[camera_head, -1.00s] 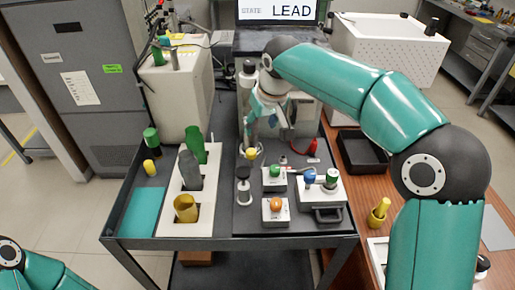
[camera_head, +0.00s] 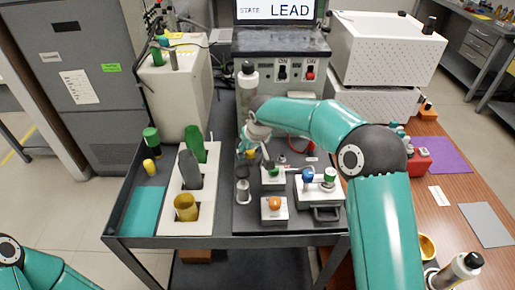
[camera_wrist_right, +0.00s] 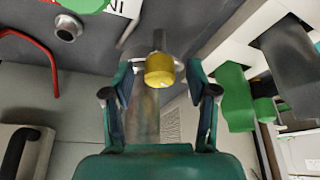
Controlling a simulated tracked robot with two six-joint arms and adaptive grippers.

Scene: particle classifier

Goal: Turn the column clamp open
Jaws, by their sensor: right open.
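A yellow knob on a dark stem, which looks like the column clamp's handle, shows in the right wrist view (camera_wrist_right: 160,70). In the head view its yellow (camera_head: 250,153) shows just below my right gripper (camera_head: 256,142). In the right wrist view my right gripper (camera_wrist_right: 159,88) is open, with one finger on each side of the knob and visible gaps between. A clear column with a black cap (camera_head: 248,84) stands behind; its lower part is hidden by my right arm. My left gripper is out of view; only part of the left arm shows at lower left.
A white rack (camera_head: 200,220) with green, grey and yellow holders stands left. Small boxes with orange (camera_head: 274,203), green and blue knobs sit close in front of the gripper. A dark stand (camera_head: 242,190) is near them. A screen reads LEAD (camera_head: 291,11).

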